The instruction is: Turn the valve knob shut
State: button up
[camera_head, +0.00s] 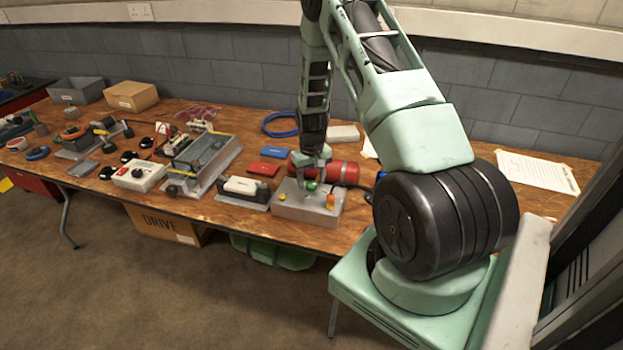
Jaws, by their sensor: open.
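A grey block (296,212) lies near the front edge of the wooden table, right of the middle. On its top are a small green part (311,185), an orange upright part (330,201) and a yellow button (281,196). Which of these is the valve knob I cannot tell for sure at this size. My gripper (318,177) points down over the block from above, its fingers close to the green part. It is open; the fingertips are small, and contact cannot be made out.
A red cylinder (345,172) lies just behind the block. A black-and-white device (242,188) on a grey plate stands left of it. A red box (263,170) and a blue box (274,152) lie behind. More equipment fills the table's left side.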

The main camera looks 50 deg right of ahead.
jog(key=shift+f, duration=0.35)
jog(key=c, duration=1)
